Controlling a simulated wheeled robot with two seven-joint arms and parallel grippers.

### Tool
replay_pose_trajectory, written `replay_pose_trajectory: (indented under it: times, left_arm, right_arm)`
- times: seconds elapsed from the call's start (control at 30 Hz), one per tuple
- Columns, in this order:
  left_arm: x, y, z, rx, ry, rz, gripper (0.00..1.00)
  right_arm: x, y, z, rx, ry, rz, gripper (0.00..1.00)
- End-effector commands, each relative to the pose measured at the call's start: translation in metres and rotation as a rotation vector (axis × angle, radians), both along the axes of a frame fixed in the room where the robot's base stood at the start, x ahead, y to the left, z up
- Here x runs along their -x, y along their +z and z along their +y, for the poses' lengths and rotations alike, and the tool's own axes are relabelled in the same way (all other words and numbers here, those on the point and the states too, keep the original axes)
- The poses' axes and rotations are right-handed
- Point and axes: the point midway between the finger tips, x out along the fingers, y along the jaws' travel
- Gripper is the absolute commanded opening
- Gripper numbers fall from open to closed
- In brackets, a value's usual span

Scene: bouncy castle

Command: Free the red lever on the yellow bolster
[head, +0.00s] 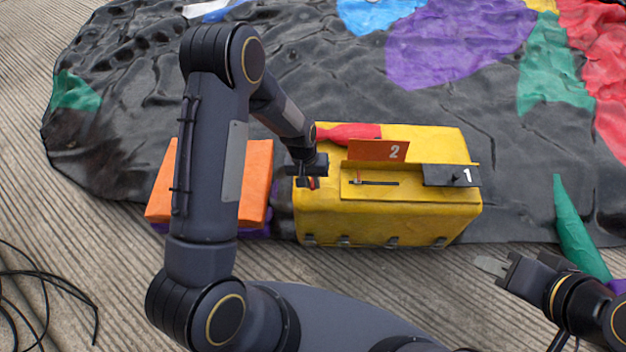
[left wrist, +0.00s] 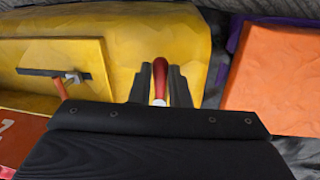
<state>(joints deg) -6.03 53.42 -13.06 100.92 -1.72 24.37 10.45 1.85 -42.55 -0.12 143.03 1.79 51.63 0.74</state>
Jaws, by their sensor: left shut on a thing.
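The yellow bolster (head: 390,217) lies in the middle of the head view. The red lever (left wrist: 160,78) stands at the bolster's left end, with a pale collar at its base. My left gripper (head: 309,180) is over that end. In the left wrist view its two fingers (left wrist: 160,72) are shut on the lever, one on each side. In the head view the gripper mostly hides the lever. An orange plate marked 2 (head: 378,150) and a black block marked 1 (head: 451,175) are on the bolster. My right gripper (head: 508,272) is empty, its fingers apart, low at the right.
An orange block (head: 257,182) stands just left of the bolster, partly behind my left arm. A dark slot with a pin (head: 375,183) is on the bolster. A red piece (head: 350,132) lies at its back edge. A green cone (head: 577,232) lies to the right. Rumpled black sheeting surrounds them.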

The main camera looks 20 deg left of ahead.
Motion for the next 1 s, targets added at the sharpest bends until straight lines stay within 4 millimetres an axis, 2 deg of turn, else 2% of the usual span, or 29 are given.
replay_pose_trajectory:
  times: [0.4,0.43,0.6,0.87,1.0]
  left_arm:
    - [0.0,0.0,0.001,-0.001,-0.009,-0.001,0.0]
    - [0.0,0.0,0.001,-0.001,-0.009,-0.001,0.17]
    - [0.0,0.0,0.001,-0.001,-0.008,-0.001,0.37]
    - [0.0,0.001,0.001,-0.001,-0.008,-0.001,0.37]
    - [0.0,0.016,0.003,-0.001,-0.007,-0.003,0.37]
  right_arm:
    - [0.0,0.0,0.0,0.0,0.0,0.0,0.31]
    - [0.0,0.0,0.0,0.0,0.0,0.0,0.31]
    - [0.0,0.0,0.0,0.0,0.0,0.0,0.31]
    - [0.0,0.001,0.0,0.0,0.0,0.0,0.31]
    - [0.0,0.007,0.0,0.0,0.0,0.0,0.31]
